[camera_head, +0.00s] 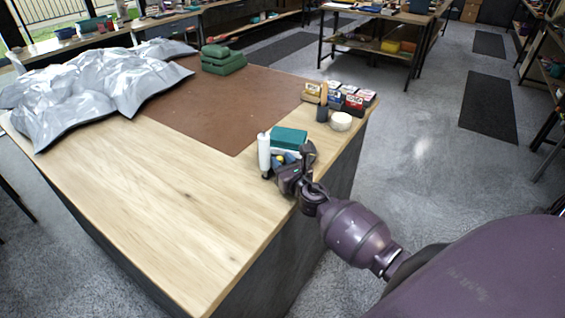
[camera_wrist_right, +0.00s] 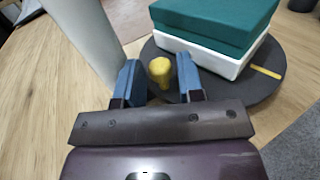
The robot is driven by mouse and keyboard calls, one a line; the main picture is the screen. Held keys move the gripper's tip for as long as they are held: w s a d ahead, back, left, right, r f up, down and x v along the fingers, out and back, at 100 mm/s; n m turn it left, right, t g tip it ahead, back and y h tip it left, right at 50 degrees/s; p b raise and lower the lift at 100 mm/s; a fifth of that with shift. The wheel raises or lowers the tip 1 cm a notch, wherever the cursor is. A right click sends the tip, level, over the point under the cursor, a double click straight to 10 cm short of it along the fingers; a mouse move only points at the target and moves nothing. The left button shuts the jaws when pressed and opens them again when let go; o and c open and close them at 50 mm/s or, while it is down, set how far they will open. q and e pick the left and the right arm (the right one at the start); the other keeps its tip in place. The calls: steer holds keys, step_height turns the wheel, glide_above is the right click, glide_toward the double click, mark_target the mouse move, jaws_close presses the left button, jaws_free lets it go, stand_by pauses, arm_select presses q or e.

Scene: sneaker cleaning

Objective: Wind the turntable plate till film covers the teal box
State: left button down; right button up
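The teal box (camera_head: 289,138) has a teal upper part and a white lower part. In the right wrist view the box (camera_wrist_right: 215,22) sits on the dark round turntable plate (camera_wrist_right: 262,88), and its teal top and visible side look bare. A yellow knob (camera_wrist_right: 159,70) stands at the plate's near edge. My right gripper (camera_wrist_right: 158,82) is open, its blue fingers on either side of the knob, with no clear grip on it. It also shows in the head view (camera_head: 284,166). A pale upright film roll (camera_wrist_right: 82,35) stands left of the plate; it also shows in the head view (camera_head: 263,152). My left gripper is out of view.
A white round item (camera_head: 341,121), a dark cup (camera_head: 322,114) and several small boxes (camera_head: 352,102) stand behind the turntable by the table's right edge. Silver wrapping (camera_head: 90,85) and a green case (camera_head: 222,62) lie farther back. The wooden front-left tabletop (camera_head: 170,200) is clear.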

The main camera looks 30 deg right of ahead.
steer(key=shift+c, duration=0.5)
steer(key=c, duration=0.5)
jaws_close()
